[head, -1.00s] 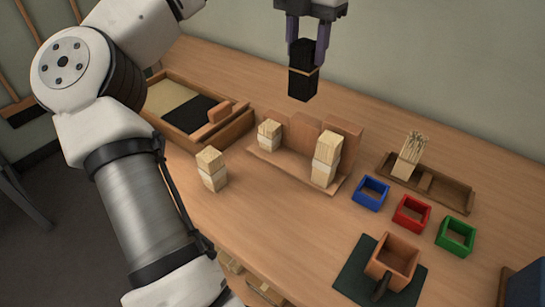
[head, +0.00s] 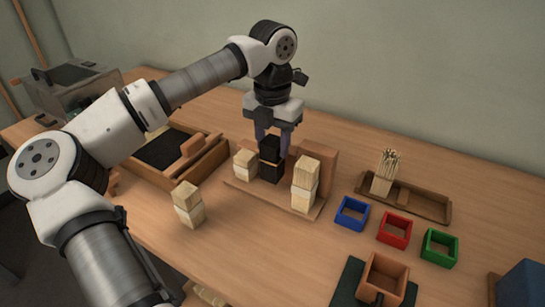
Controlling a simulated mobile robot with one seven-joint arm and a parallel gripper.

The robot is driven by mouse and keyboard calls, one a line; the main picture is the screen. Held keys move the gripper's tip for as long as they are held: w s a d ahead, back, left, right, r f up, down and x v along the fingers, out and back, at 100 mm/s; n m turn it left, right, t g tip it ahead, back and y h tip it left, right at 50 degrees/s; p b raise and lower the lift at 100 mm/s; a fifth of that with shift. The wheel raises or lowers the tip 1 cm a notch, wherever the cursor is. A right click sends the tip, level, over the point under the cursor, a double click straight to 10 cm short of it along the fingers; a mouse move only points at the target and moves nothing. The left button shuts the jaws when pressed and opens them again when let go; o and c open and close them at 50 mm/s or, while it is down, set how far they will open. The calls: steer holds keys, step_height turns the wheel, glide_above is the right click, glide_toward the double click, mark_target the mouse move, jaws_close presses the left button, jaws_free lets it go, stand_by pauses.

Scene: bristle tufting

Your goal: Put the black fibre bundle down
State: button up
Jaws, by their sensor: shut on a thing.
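The black fibre bundle (head: 271,162), tied with a tan band, stands upright at the wooden rack (head: 236,184), between two pale bundles. My gripper (head: 271,137) is above it, pointing down, with its fingers shut on the bundle's upper part. The bundle's lower end appears at the rack's base, but I cannot tell whether it touches. One pale bundle (head: 245,163) is just left of it in the rack, and a taller pale bundle (head: 304,185) is to its right.
Another pale bundle (head: 188,204) stands on the table in front of the rack. A wooden tray (head: 205,165) lies left. Blue (head: 351,214), red (head: 394,230) and green (head: 439,246) square frames lie right, before a holder (head: 425,208) with thin sticks. A brown box (head: 384,276) is at front.

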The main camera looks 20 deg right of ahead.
mark_target(272, 158)
steer(key=shift+f, duration=2.25)
steer(key=shift+f, duration=0.25)
steer(key=o, duration=1)
steer(key=shift+r, duration=0.1)
steer(key=shift+r, duration=0.15)
